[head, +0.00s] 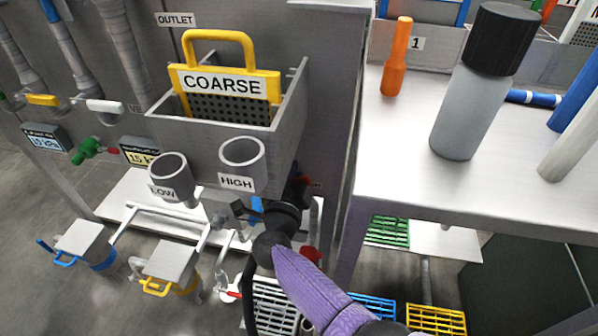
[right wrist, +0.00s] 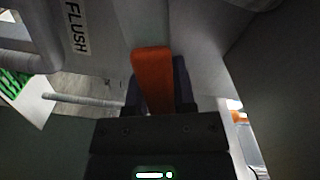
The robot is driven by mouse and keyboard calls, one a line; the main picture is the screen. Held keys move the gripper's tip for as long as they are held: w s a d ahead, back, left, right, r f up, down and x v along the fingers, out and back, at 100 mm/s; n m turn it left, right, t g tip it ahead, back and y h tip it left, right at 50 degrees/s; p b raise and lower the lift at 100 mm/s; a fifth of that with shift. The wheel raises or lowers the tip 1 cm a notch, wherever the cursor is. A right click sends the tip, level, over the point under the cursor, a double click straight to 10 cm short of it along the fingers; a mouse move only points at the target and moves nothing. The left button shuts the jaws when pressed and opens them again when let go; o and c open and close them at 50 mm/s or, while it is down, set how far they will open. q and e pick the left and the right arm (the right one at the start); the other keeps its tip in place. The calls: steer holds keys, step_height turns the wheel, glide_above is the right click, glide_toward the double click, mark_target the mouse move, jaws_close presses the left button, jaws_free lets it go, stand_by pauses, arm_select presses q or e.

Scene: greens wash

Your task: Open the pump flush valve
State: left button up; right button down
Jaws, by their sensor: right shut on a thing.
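In the right wrist view an orange lever handle (right wrist: 153,75) stands between the two dark fingers of my right gripper (right wrist: 157,88). The fingers are shut on it from both sides. A white FLUSH label (right wrist: 76,28) is at the upper left, on a grey surface beside the handle. In the head view my right gripper (head: 298,194) is low beside the grey cabinet, below and right of the HIGH cup. Only a small reddish bit of the handle shows there, and the valve body is hidden. My left gripper is not in view.
A grey bin with a yellow COARSE screen (head: 225,84) sits above, with LOW (head: 170,175) and HIGH (head: 242,160) cups in front. The bench (head: 400,190) at right carries a grey bottle (head: 468,110) and an orange tool (head: 396,65). Coloured grates (head: 388,231) lie below.

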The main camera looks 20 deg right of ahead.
steer(key=n, duration=0.1)
steer(key=r+p, duration=0.1)
steer(key=n+p, duration=0.1)
steer(key=shift+w+a+r+n, duration=0.25)
steer(key=shift+a+r+n, duration=0.05)
steer(key=shift+a+r, duration=0.1)
steer(key=shift+c, duration=2.2)
jaws_free()
